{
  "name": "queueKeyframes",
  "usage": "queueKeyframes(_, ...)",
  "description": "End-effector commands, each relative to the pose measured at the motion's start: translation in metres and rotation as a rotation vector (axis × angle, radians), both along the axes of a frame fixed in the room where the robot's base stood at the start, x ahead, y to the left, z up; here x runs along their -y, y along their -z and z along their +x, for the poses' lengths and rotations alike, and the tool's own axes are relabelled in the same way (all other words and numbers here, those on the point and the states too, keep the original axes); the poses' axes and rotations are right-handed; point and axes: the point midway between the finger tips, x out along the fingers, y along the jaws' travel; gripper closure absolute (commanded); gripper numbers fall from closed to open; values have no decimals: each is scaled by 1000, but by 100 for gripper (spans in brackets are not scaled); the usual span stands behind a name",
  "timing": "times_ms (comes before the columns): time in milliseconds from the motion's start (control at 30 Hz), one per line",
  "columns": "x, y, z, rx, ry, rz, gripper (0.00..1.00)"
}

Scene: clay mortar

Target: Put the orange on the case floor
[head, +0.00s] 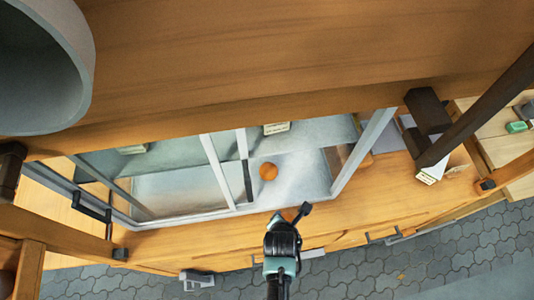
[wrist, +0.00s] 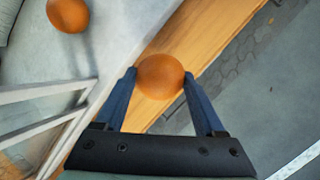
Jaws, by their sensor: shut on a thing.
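My gripper (wrist: 159,78) is shut on an orange (wrist: 160,77), which shows between its two blue fingers in the wrist view. The case has a pale grey floor (head: 300,178), also in the wrist view (wrist: 40,60). A second orange (head: 268,171) rests on that floor, apart from the gripper; it shows at upper left in the wrist view (wrist: 68,14).
The right part of the case front is open. Framed glass panes (head: 222,170) stand left of the opening, with a dark handle (head: 247,180). A right frame post (head: 364,150) bounds it. A wooden ledge (head: 345,212) runs in front. A large grey bowl-like object (head: 75,55) is upper left.

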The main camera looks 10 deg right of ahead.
Motion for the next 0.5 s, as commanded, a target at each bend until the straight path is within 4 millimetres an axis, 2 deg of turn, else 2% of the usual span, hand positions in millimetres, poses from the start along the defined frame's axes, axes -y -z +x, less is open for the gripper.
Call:
queueKeyframes(167, 8, 4, 18, 4, 2, -3, 88)
queueKeyframes(500, 44, 8, 95, 4, 1, -3, 88)
